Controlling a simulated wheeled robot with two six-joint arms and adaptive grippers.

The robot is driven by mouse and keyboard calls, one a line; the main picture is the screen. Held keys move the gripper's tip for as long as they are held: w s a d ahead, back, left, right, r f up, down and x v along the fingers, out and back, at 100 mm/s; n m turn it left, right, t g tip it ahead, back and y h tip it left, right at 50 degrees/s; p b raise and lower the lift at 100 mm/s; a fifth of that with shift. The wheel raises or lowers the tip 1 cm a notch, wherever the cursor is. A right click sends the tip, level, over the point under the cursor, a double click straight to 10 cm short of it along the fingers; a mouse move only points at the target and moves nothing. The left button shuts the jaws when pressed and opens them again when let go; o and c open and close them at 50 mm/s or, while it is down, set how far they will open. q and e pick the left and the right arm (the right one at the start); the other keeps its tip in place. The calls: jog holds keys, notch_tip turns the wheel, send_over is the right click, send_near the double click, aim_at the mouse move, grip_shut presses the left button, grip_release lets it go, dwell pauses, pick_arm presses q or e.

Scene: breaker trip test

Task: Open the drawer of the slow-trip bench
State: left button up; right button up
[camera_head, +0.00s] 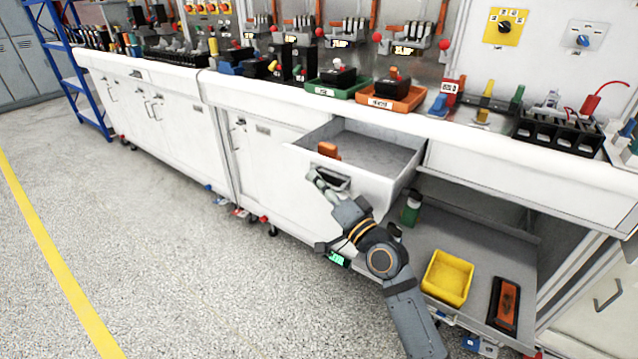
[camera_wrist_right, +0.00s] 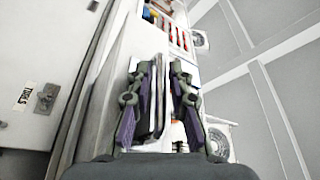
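The drawer (camera_head: 372,150) of the white bench stands pulled out in the head view, its grey inside showing. An orange object (camera_head: 328,150) lies in it near the front. My right gripper (camera_head: 325,183) is at the drawer's front, with its fingers around the handle (camera_head: 336,178). In the right wrist view, the right gripper's two fingers (camera_wrist_right: 160,95) stand close on either side of the handle and appear shut on it. The fingers hide part of the handle. My left gripper is in neither view.
Below the drawer, an open shelf (camera_head: 465,235) holds a yellow bin (camera_head: 447,277), an orange-and-black device (camera_head: 504,303) and a green bottle-like object (camera_head: 411,208). Green (camera_head: 338,90) and orange (camera_head: 391,97) trays stand on the benchtop above. The speckled floor at left is clear.

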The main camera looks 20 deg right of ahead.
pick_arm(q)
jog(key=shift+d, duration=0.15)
pick_arm(e)
jog(key=v, duration=0.7)
jog(key=shift+s, duration=0.15)
